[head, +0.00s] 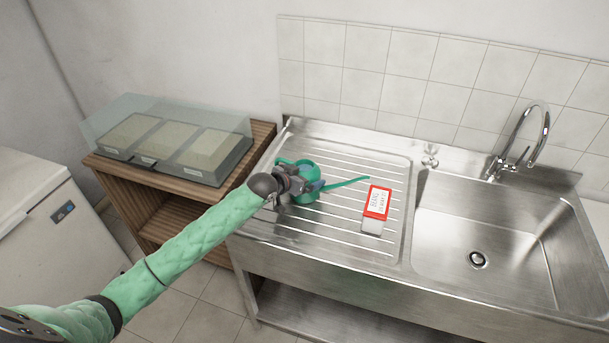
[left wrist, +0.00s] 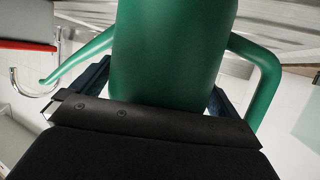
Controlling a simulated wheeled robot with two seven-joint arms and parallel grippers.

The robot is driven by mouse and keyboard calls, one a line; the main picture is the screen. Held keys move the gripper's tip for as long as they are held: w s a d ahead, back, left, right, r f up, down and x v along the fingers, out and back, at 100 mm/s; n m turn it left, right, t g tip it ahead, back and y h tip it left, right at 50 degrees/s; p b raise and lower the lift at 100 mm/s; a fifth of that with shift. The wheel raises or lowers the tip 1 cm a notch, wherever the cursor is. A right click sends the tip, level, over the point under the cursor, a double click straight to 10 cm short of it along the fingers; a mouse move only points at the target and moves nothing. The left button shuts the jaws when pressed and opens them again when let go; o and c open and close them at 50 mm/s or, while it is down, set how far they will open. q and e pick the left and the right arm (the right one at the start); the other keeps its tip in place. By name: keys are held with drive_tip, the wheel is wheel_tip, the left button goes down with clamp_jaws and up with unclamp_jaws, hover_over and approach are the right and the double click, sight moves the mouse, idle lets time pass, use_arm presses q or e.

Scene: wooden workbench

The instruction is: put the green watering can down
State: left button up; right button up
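The green watering can (head: 309,170) is at the left part of the ribbed steel drainboard (head: 345,150), its thin spout pointing right. My left gripper (head: 298,184) is at the can's near side, with its fingers around the body. In the left wrist view the can's green body (left wrist: 172,55) fills the space between the fingers of my left gripper (left wrist: 150,95), with the spout to the left and the handle to the right. Whether the can's base touches the drainboard is hidden by the gripper. My right gripper is not in view.
A red and white box (head: 376,208) is on the drainboard, right of the can near the spout tip. The sink basin (head: 480,225) and tap (head: 530,140) are further right. A wooden shelf unit (head: 180,180) with a clear-covered tray (head: 165,140) stands left.

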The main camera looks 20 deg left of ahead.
use_arm(q)
drive_tip(key=shift+r, duration=0.15)
drive_tip(key=shift+s+a, duration=0.15)
drive_tip(key=shift+s, duration=0.1)
drive_tip(key=b+v, duration=0.4)
drive_tip(key=v, duration=0.7)
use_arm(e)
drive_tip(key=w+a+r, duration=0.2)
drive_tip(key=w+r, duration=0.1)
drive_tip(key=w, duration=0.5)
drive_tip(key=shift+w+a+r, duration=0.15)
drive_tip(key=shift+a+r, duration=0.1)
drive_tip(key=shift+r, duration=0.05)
use_arm(q)
drive_tip(key=shift+s+r, duration=0.1)
drive_tip(key=shift+s, duration=0.1)
